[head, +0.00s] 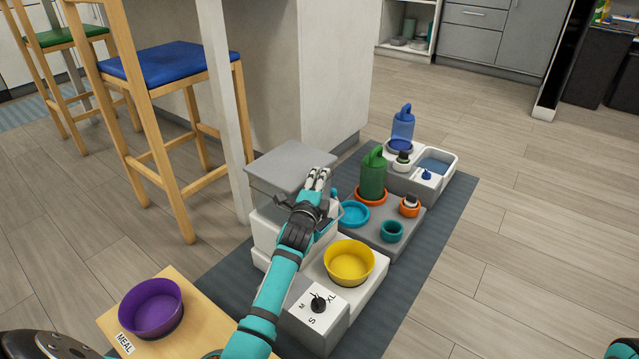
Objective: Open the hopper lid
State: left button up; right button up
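The hopper lid (283,165) is a flat grey square on top of the white feeder (265,232), beside the white post. It looks level and closed. My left gripper (319,178) is at the lid's right front edge, its pale fingertips close together. It hides part of that edge and the feeder's front, and I cannot tell whether the fingers touch or grip the lid. A yellow bowl (349,262) sits on the feeder's base, behind a dial (318,303) marked S, M, L and XL. My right gripper is not in view.
A purple bowl (151,305) stands on a wooden board labelled MEAL at the lower left. A grey unit with a green bottle (373,175) and a white unit with a blue bottle (402,125) stand behind on the dark mat (440,230). Floor to the right is clear.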

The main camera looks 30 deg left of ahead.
pick_arm(q)
jog(key=shift+c, duration=0.3)
grip_shut()
jog(key=shift+f, duration=0.1)
